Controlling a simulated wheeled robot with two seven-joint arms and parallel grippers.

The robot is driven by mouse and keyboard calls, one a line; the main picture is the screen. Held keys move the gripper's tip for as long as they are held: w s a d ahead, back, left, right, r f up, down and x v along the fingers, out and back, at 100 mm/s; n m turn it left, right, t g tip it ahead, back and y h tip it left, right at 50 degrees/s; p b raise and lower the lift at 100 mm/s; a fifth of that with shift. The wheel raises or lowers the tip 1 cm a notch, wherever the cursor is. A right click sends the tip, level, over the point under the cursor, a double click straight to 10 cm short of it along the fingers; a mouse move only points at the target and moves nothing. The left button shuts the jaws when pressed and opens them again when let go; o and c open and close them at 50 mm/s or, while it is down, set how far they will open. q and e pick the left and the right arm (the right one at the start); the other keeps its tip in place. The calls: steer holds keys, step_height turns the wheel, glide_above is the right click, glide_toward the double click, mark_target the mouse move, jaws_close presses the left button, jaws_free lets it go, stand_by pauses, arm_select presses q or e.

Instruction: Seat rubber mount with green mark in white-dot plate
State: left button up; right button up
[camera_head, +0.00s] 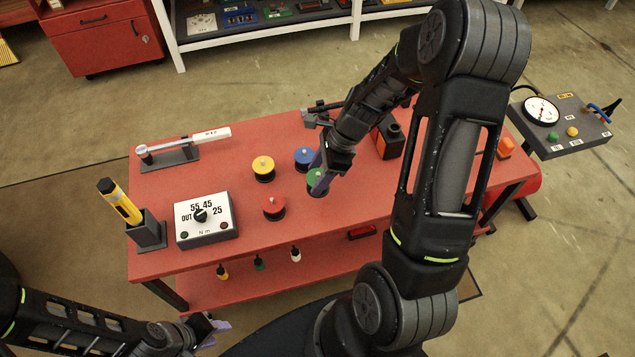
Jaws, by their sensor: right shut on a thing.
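The rubber mount with the green mark (315,178) is a round dark piece with a green top, on or just above the red table. My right gripper (322,176) is shut on it from above and hides part of it. Mounts with yellow (263,164), blue (303,155) and red (274,203) tops stand close by to the left. I cannot make out a plate with a white dot. My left gripper (210,328) is low at the bottom left, away from the table, and its finger gap is unclear.
My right arm covers much of the table's right side. A gauge panel (565,125) stands right.

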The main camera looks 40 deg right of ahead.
mark_target(309, 179)
step_height(309, 179, up, 4)
steer(key=shift+f, duration=0.15)
stand_by(0.6)
